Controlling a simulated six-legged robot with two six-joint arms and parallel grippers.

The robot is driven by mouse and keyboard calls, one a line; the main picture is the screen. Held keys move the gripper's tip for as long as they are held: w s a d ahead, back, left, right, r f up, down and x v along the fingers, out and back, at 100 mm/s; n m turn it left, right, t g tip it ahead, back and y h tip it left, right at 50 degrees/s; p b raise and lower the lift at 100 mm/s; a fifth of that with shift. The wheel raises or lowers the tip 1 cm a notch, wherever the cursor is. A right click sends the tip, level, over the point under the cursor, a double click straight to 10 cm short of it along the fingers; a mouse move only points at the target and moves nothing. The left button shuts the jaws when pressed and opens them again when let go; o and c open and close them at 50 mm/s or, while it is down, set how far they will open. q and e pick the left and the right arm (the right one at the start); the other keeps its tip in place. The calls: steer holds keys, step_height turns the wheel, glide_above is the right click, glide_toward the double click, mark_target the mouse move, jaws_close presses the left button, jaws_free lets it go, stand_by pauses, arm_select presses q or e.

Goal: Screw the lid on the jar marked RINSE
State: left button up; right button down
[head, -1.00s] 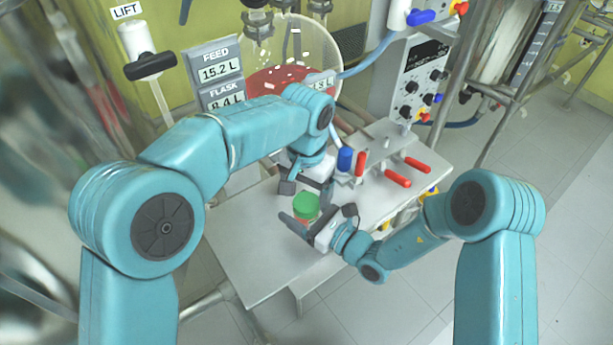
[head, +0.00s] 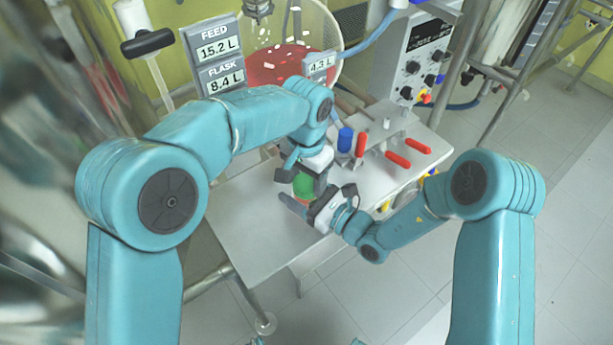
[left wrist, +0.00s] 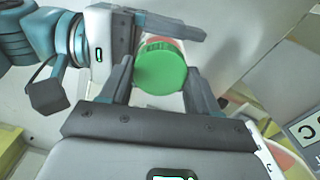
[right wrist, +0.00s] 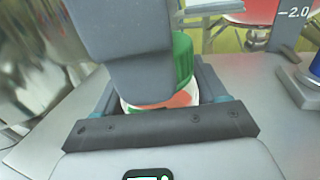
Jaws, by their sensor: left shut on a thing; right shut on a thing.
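The green lid (head: 304,185) sits on top of the jar at the table's front part. In the left wrist view the lid (left wrist: 161,68) lies between the fingers of my left gripper (left wrist: 158,88), which is shut on it from above. It also shows in the right wrist view (right wrist: 183,58), partly hidden by a left finger. The jar (right wrist: 182,98) has a red and white band; no RINSE marking is readable. My right gripper (head: 307,204) is shut around the jar's body from the right. Whether the lid is threaded on cannot be told.
The grey table (head: 245,225) is clear at its front left. A blue-capped item (head: 345,139) and red handles (head: 398,159) stand to the right. Behind are the glass reactor (head: 290,60) with red liquid, the FEED display (head: 213,45) and a control box (head: 415,60).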

arm_select(q)
steer(key=shift+m, duration=0.3)
steer(key=o, duration=1.2)
steer(key=shift+o, duration=0.2)
step_height(320, 180, up, 12)
arm_select(e)
jaws_free()
arm_select(q)
step_height(320, 180, down, 2)
steer(key=shift+b, duration=0.95)
arm_select(e)
steer(key=v, duration=1.6)
steer(key=shift+d, duration=0.2)
